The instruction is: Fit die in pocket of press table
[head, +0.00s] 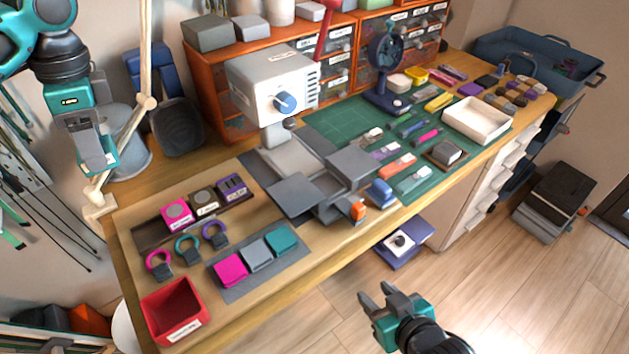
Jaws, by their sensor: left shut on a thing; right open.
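My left gripper (97,158) is high at the left, beside the bench's left end and far from the press. It is shut on a small piece with a teal edge, seemingly a die, mostly hidden by the fingers. The press (265,82) is a pale grey box with a blue knob, its ram over the grey press table (292,158). I cannot make out the pocket. A die rack (150,235) holds magenta, tan-grey and purple dies; its left end is empty. My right gripper (377,298) is open and empty, over the floor in front of the bench.
Grey side plates flank the press table. A grey mat with magenta, grey and teal blocks (257,256), several coloured rings (187,248) and a red bin (174,308) lie front left. A fan (386,70), tools and a white tray (477,120) are at right. Orange drawers stand behind.

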